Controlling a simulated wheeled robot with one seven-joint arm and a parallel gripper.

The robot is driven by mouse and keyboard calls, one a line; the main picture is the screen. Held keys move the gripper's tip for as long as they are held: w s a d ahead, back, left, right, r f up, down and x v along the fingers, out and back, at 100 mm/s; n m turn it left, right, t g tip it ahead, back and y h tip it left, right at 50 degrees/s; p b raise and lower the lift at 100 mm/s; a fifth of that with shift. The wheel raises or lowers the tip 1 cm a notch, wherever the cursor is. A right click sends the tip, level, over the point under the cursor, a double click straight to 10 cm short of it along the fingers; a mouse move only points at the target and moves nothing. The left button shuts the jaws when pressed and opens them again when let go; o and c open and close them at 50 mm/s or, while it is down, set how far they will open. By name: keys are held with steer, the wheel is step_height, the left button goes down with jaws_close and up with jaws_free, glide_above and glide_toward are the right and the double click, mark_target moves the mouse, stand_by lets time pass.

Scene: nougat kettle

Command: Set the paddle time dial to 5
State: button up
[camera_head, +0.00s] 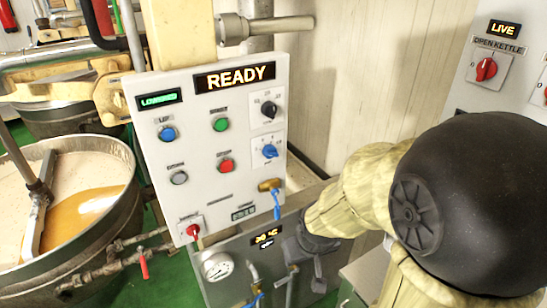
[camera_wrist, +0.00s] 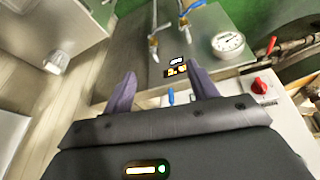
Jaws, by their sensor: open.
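The white control panel (camera_head: 205,135) carries two rotary dials on its right side. One is a black dial (camera_head: 268,109) with marks around it; the other is a blue dial (camera_head: 270,151) below it. Their lettering is too small to read, so I cannot tell which is the paddle time dial or what each is set to. My gripper (camera_head: 305,274) is below and right of the panel, in front of the grey lower box, apart from both dials. In the wrist view my gripper (camera_wrist: 162,88) shows its two fingers apart with nothing held between them; neither dial is clearly visible there.
The panel has a READY display (camera_head: 234,77), several push buttons and a red switch (camera_head: 193,230). A pressure gauge (camera_head: 217,267) and thin pipes are below. A kettle (camera_head: 105,235) stands left. Another panel with a red OPEN KETTLE switch (camera_head: 487,69) is at right.

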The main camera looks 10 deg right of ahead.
steer(key=w+d+r+n+t+b, duration=0.2)
steer(key=w+d+n+t+b, duration=0.35)
steer(key=w, duration=0.45)
step_height(320, 180, up, 7)
steer(key=a+n+t+y+b, duration=0.1)
steer(key=n+t+y+b, duration=0.1)
steer(key=n+t+y, duration=0.4)
steer(key=n+t, duration=0.1)
steer(key=n, duration=0.3)
steer(key=shift+w+a+n+t+b, duration=0.15)
steer(key=shift+w+n+t+b, duration=0.15)
steer(key=shift+w+n+t, duration=0.05)
steer(key=shift+r, duration=0.1)
steer(key=p, duration=0.6)
glide_toward(273, 155)
steer(key=x, duration=0.8)
steer(key=shift+w+a, duration=0.2)
steer(key=shift+w, duration=0.35)
